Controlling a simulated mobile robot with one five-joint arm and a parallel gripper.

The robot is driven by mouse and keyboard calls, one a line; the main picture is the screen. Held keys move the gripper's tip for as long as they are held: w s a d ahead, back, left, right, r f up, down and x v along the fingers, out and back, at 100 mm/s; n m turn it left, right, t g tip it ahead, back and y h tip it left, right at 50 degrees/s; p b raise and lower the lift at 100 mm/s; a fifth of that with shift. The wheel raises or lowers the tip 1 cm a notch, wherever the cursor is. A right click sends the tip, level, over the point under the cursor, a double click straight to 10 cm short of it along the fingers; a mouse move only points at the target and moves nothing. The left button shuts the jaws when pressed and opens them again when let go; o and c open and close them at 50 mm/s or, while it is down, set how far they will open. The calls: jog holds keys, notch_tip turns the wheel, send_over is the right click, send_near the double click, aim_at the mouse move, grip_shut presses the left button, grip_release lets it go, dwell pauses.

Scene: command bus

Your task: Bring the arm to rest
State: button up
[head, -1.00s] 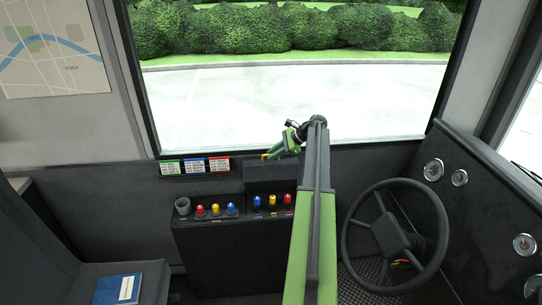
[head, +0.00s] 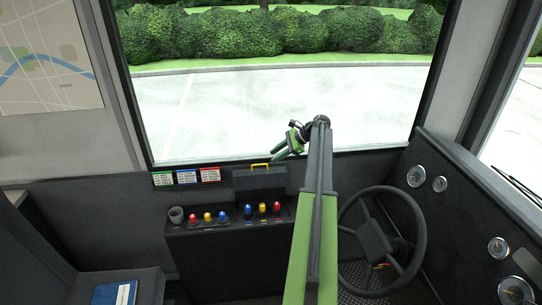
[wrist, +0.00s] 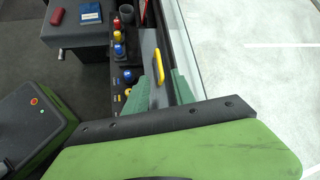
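My arm, green and dark grey, reaches forward and up over the console in the head view. My gripper (head: 282,150) is at its far end, in front of the windscreen and above the dark box (head: 262,186) with a yellow handle (head: 261,167). In the wrist view the two green fingers of my gripper (wrist: 160,88) stand apart with nothing held between them. The box (wrist: 150,48) and its yellow handle (wrist: 158,66) show beyond the fingers. The fingers look clear of the handle, though the exact gap is hard to judge.
The console (head: 215,245) carries several coloured knobs and a grey cup (head: 176,214). Three label cards (head: 187,177) are on the panel behind. The steering wheel (head: 417,212) stands right of my arm. A blue book (head: 115,293) lies on the seat at lower left.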

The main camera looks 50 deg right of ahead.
jog(key=shift+w+a+f, duration=0.1)
jog(key=shift+w+a, duration=0.15)
jog(key=shift+a, duration=0.05)
